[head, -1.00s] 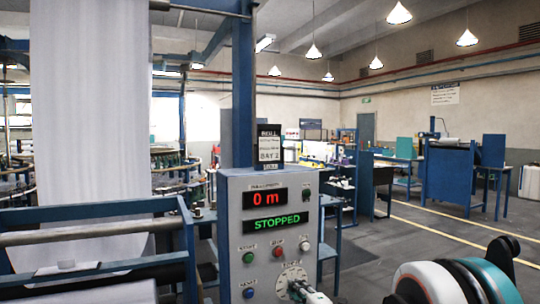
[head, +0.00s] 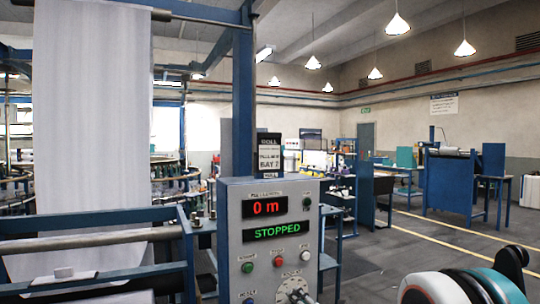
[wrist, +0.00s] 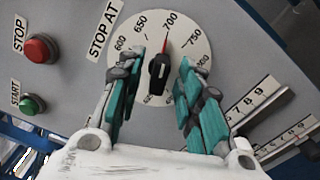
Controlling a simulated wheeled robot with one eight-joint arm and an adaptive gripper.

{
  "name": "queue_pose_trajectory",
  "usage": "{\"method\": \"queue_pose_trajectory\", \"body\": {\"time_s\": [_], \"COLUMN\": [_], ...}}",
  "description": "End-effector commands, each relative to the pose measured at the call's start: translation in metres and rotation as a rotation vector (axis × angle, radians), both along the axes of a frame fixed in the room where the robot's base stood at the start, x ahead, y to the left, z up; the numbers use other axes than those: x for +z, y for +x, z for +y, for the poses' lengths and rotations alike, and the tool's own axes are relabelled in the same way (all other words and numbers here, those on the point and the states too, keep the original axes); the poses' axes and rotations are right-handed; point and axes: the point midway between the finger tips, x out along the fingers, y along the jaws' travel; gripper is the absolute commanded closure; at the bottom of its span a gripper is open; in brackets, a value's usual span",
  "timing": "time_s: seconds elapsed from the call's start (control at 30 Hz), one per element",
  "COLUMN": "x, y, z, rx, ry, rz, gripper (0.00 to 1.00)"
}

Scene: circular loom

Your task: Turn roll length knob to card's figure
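The roll length knob (wrist: 158,72) is a black knob with a red pointer on a pale round dial (wrist: 203,45), below the panel's "STOP AT" label. The dial figures 600, 650, 700 and 750 are readable; the pointer is close to 700. My gripper (wrist: 162,68) is open, with its teal-padded fingers on either side of the knob and gaps showing between. In the head view the dial (head: 291,283) is cut off by the bottom edge.
The control box (head: 233,239) shows a red "0 m" display (head: 267,207) and green "STOPPED" display (head: 277,231). A red stop button (wrist: 41,47) and green start button (wrist: 33,103) sit left of the dial. Scales with slots (wrist: 255,105) lie right of it.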

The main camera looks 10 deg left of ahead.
Motion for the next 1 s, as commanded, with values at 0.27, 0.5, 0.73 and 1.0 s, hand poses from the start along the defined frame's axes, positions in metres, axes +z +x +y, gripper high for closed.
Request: {"method": "queue_pose_trajectory", "body": {"time_s": [0.27, 0.5, 0.73, 1.0], "x": [0.000, 0.000, 0.000, 0.000], "y": [-0.031, -0.052, -0.054, -0.054], "z": [-0.021, -0.036, -0.037, -0.037], "rx": [-0.001, -0.001, 0.000, 0.000], "ry": [0.001, 0.001, 0.001, 0.001], "rz": [0.000, 0.000, 0.001, 0.001], "gripper": [0.67, 0.67, 0.67, 0.67]}}
